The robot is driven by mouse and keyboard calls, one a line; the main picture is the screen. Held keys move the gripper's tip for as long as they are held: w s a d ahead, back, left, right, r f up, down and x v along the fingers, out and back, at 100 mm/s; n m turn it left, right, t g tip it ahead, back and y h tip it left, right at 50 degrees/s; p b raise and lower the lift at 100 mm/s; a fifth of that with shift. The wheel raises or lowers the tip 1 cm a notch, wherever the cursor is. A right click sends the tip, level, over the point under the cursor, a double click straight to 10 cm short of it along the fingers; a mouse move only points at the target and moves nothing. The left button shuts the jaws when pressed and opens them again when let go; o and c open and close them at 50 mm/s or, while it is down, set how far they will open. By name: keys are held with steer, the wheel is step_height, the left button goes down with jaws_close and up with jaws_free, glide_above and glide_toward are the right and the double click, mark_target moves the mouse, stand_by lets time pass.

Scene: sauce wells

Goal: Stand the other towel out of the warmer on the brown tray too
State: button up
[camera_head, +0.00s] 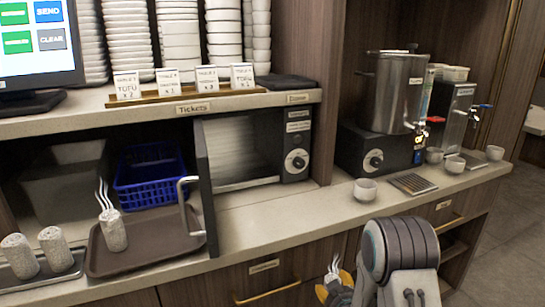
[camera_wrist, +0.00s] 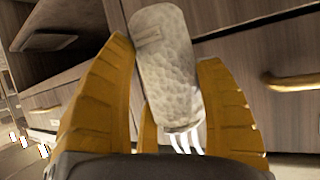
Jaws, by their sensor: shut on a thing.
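My gripper (camera_wrist: 165,58) is shut on a pale, rough-textured rolled towel (camera_wrist: 170,85), with yellow fingers on both sides of it. White steam wisps show at one end of the towel. In the head view my gripper (camera_head: 332,290) is low in front of the counter drawers, mostly hidden by my arm, with steam beside it. The brown tray (camera_head: 150,258) lies on the counter at left. One steaming towel (camera_head: 113,230) stands upright on it. The warmer (camera_head: 297,140) has its door (camera_head: 207,190) swung open toward the tray; I see no towel inside.
A dark small tray (camera_head: 30,283) with two rolled towels is left of the brown tray. A blue basket (camera_head: 150,180) sits behind it. Cups (camera_head: 365,190) and a drip grate (camera_head: 412,184) are at right. The open door handle (camera_head: 188,205) overhangs the tray's right side.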

step_height(320, 180, up, 16)
steer(key=p, duration=1.4)
steer(key=shift+f, duration=0.1)
